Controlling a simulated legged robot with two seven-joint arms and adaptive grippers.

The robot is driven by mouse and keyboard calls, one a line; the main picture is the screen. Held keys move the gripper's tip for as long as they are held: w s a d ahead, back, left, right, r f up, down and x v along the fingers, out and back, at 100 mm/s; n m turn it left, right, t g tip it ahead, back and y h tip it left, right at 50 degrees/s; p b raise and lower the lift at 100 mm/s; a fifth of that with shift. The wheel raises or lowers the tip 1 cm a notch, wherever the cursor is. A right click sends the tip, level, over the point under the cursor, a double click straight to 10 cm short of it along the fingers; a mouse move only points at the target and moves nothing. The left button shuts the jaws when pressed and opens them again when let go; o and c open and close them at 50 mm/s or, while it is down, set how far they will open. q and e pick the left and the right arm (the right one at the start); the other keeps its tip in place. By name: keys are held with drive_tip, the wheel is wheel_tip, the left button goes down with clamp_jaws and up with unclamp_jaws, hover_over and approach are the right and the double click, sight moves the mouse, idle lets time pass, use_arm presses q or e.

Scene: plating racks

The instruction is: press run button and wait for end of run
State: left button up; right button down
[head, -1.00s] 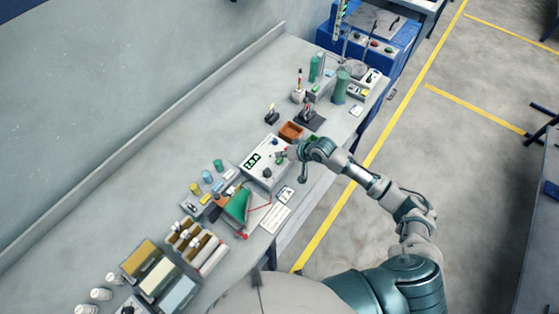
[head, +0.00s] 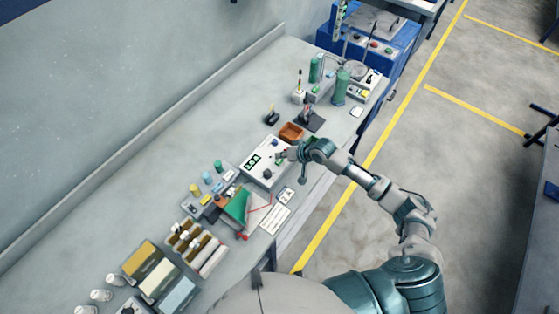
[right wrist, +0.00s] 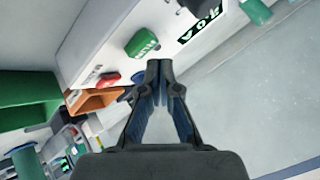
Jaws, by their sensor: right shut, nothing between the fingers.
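A white power unit (head: 262,169) with a dark display (head: 251,160) showing green characters stands mid-bench in the head view. My right gripper (head: 286,156) is over its right end. In the right wrist view the unit's display (right wrist: 200,25) shows at the top. A green button (right wrist: 142,42) with pale lettering, likely the run button, and a red button (right wrist: 108,79) sit on its face. My right gripper (right wrist: 159,66) is shut and empty, its tips just beside the green button in the picture. I cannot tell whether they touch anything. My left gripper is not in view.
An orange-brown bin (head: 291,131) stands just behind the unit. Green cylinders (head: 341,87) and small stands are further back. A green wedge-shaped piece (head: 237,204), a card (head: 275,218) and trays (head: 197,247) lie nearer. Bare bench lies along the wall.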

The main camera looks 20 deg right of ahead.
sight(281, 162)
drive_tip(key=shift+f, duration=0.25)
drive_tip(key=shift+s+f, duration=0.1)
drive_tip(key=shift+f, duration=0.5)
idle(1.1)
drive_tip(key=shift+r+p, duration=0.1)
drive_tip(key=shift+p, duration=0.2)
drive_tip(key=shift+r+p, duration=0.85)
drive_tip(key=shift+p, duration=0.1)
wheel_tip(281, 162, up, 3)
drive_tip(key=p, duration=0.3)
drive_tip(key=shift+r, duration=1)
